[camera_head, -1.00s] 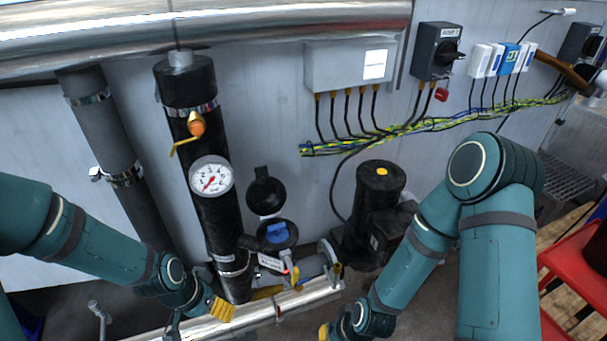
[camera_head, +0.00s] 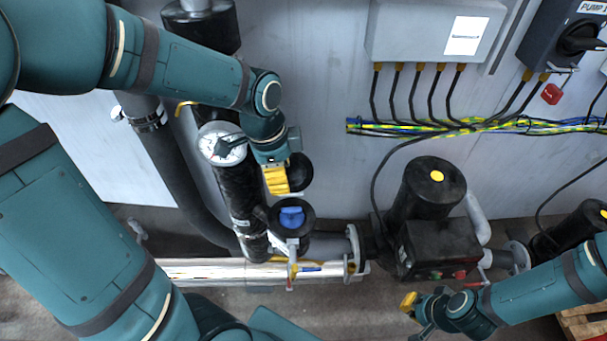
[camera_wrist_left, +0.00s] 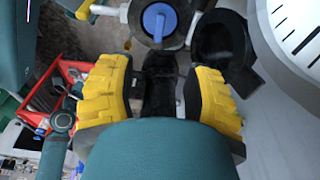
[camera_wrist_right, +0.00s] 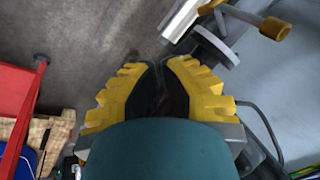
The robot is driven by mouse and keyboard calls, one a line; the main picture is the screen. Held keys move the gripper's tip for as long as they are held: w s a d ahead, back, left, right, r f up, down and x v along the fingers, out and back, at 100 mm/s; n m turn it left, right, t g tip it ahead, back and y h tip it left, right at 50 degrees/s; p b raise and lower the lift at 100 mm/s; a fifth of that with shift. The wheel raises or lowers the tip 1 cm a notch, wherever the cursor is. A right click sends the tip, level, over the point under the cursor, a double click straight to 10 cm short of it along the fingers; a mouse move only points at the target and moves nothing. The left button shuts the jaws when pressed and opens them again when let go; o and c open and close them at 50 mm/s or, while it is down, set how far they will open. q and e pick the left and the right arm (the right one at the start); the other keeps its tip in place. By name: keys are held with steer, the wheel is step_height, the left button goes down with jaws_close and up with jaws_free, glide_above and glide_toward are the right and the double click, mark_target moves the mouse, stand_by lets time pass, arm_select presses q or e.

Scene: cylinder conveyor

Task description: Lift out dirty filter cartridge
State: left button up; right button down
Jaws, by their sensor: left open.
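The filter cartridge shows as a blue handle (camera_head: 291,216) inside the round black housing (camera_head: 307,231). The left wrist view shows the blue handle (camera_wrist_left: 158,20) at top centre. The housing's black lid (camera_head: 300,172) stands open behind it, and the lid (camera_wrist_left: 224,38) is at upper right in the left wrist view. My left gripper (camera_head: 277,180) is open and empty, above the housing and in front of the lid, apart from the handle. My right gripper (camera_head: 408,303) is low on the right; its fingertips (camera_wrist_right: 160,68) look together with nothing between them. The cartridge's body is hidden in the housing.
A black pipe with a pressure gauge (camera_head: 222,143) stands just left of my left gripper. A black pump (camera_head: 425,200) stands to the right. A valve with a yellow handle (camera_wrist_right: 275,28) shows in the right wrist view. Cables (camera_head: 450,126) run along the wall.

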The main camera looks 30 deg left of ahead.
mark_target(291, 210)
arm_select(q)
steer(key=f+b, duration=0.1)
steer(key=f, duration=0.3)
steer(key=d+f+b, duration=0.1)
steer(key=f, duration=0.4)
steer(key=f+b, duration=0.1)
steer(key=f, duration=0.3)
steer(key=shift+w+d+f, duration=0.25)
steer(key=shift+w+d, duration=0.05)
steer(key=shift+w, duration=0.1)
arm_select(e)
steer(key=f, duration=0.1)
steer(key=s+f, duration=0.1)
steer(key=f, duration=0.1)
steer(key=shift+s+a, duration=0.15)
steer(key=shift+a, duration=0.05)
arm_select(q)
jaws_close()
